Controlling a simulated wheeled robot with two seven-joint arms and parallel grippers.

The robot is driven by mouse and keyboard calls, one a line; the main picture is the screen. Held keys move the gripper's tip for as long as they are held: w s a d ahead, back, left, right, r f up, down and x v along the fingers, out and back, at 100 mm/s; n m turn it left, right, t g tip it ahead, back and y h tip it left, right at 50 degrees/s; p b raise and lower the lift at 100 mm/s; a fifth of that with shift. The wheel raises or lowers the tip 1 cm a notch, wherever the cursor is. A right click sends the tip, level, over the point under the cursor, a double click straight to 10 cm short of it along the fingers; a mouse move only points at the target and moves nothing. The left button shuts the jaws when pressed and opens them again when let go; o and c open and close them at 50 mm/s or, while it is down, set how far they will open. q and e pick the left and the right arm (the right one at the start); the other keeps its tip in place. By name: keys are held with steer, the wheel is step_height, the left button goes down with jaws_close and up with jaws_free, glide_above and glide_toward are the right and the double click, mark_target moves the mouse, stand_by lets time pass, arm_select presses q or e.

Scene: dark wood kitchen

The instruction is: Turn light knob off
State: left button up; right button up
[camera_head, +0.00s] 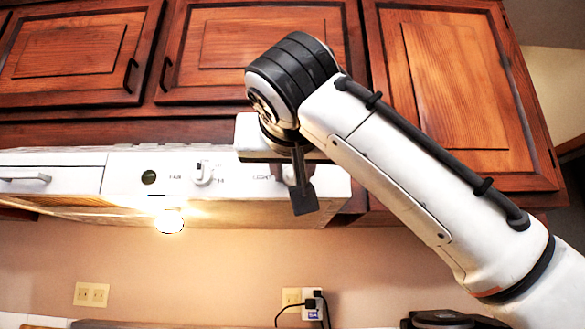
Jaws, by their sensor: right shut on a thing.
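The white range hood (120,180) has a front panel with a white knob (202,172) that is clear of my gripper. The lit bulb (170,221) glows under the hood. My right gripper (300,192) is at the right part of the panel, with a dark finger pointing down. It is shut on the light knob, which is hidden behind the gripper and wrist. My left gripper is not in view.
Wooden cabinets (75,50) run above the hood, close to my right wrist. A round dark part (149,177) sits left of the white knob. Wall outlets (91,294) and a plugged black cord (312,303) are below. The space under the hood looks free.

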steer(key=n, duration=0.3)
steer(key=shift+r+n+p, duration=0.1)
steer(key=shift+n+p, duration=0.2)
steer(key=shift+p, duration=0.1)
steer(key=n, duration=0.3)
steer(key=shift+p, duration=0.4)
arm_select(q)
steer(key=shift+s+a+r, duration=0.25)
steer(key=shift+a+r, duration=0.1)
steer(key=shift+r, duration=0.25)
arm_select(e)
steer(key=shift+n, duration=1.2)
arm_select(q)
steer(key=shift+p, duration=0.3)
arm_select(e)
steer(key=o, duration=1)
steer(key=shift+o, duration=0.2)
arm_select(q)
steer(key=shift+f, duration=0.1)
arm_select(e)
steer(key=shift+s, duration=0.15)
